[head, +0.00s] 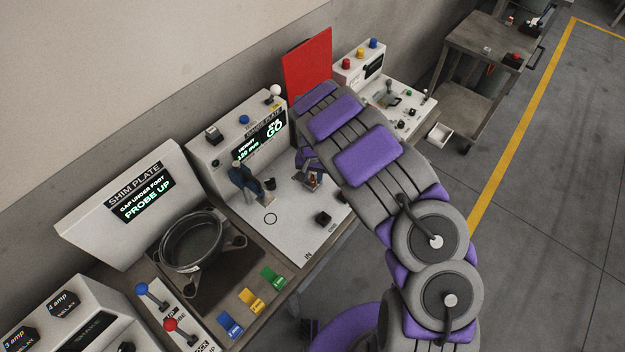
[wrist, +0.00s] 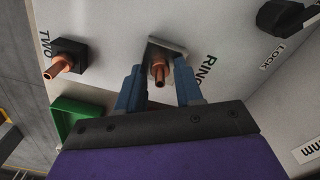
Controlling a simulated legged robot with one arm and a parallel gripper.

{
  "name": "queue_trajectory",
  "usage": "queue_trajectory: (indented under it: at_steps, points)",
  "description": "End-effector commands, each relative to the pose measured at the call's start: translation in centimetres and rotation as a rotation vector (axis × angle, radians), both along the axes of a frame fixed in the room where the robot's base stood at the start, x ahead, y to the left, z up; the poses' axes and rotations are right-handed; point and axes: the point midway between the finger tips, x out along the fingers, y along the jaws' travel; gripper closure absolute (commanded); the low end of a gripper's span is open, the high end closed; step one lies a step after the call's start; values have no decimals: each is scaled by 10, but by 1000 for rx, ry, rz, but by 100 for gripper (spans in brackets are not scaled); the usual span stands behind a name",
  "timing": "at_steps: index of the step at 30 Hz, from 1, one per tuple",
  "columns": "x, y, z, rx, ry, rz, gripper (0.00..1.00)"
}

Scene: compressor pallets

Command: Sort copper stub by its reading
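In the wrist view a copper stub (wrist: 158,72) stands at a grey square plate beside the word RING. My gripper (wrist: 160,88) has its two blue fingers on either side of this stub, with visible gaps between stub and fingers. A second copper stub (wrist: 58,73) sticks out of a black block beside the word TWO. In the head view my gripper (head: 312,179) is low over the white gauge station (head: 290,210), partly hidden by my arm. The station's display (head: 262,138) shows GO and a small height line that looks like 120 mm.
A shim plate station (head: 125,215) reading PROBE UP and a dark ring-shaped casting (head: 193,240) are at left. Blue, yellow and green tabs (head: 252,300) line the bench edge. A red panel (head: 307,66) stands behind my arm. A green tray (wrist: 80,120) shows in the wrist view. Open floor lies right.

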Motion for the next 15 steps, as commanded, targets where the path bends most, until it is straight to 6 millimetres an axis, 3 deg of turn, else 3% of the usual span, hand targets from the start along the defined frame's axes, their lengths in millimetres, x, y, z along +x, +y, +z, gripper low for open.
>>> queue_trajectory:
  at_steps: [10,15]
  points:
    - [0,0,0,0,0,0,98]
    - [0,0,0,0,0,0,100]
